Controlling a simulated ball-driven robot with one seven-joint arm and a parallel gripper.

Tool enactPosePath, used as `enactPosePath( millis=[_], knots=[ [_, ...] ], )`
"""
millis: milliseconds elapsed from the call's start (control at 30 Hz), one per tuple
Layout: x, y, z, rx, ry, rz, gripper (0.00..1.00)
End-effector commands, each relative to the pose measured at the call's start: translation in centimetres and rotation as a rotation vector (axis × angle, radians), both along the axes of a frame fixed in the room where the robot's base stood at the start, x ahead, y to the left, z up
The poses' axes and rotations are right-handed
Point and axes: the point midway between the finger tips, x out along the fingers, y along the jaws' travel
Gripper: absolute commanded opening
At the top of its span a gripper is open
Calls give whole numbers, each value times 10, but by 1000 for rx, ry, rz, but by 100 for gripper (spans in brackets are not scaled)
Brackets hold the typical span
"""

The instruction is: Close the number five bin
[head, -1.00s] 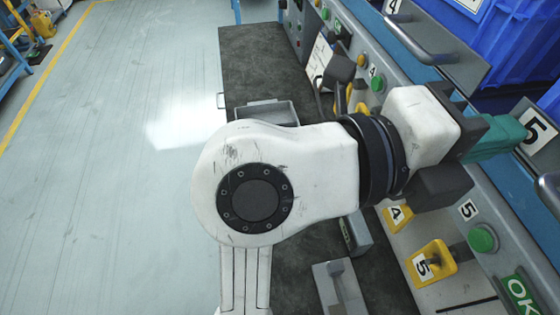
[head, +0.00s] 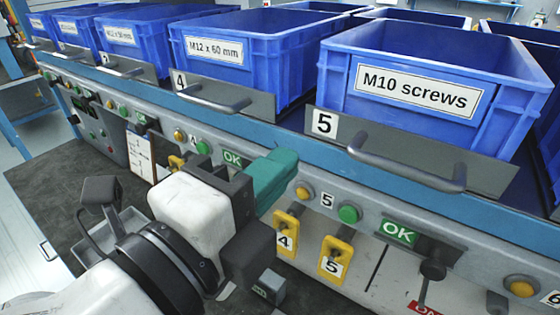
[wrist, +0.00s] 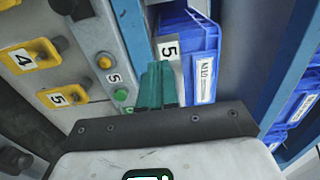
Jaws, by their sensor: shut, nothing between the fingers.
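The number five bin is a blue bin (head: 440,75) labelled "M10 screws". Its grey front plate (head: 400,150) carries a "5" tag (head: 324,123) and a dark bar handle (head: 405,168). In the wrist view the blue bin (wrist: 195,40) and the "5" tag (wrist: 168,51) show just beyond the fingers. My gripper (head: 284,162) has green fingers pressed together with nothing between them. In the head view it lies left of and below the five plate, in front of the console. The wrist view shows the fingertips (wrist: 158,68) near the tag; I cannot tell whether they touch anything.
Bin four (head: 240,45), with its plate and handle (head: 205,100), stands to the left in the row. Below the plates, the console holds green buttons (head: 349,214), yellow number five tab (head: 333,255) and a dark lever (head: 434,262). A dark mat (head: 60,175) lies left.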

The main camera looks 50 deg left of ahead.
Motion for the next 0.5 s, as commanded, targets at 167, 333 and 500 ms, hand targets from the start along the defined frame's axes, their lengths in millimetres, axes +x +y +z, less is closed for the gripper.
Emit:
enactPosePath(
  millis=[167,333,500],
  knots=[
    [-26,-4,-1,0,-2,6,0],
    [-52,-11,-1,1,-2,5,0],
    [-70,-15,0,0,-2,4,0]
  ],
)
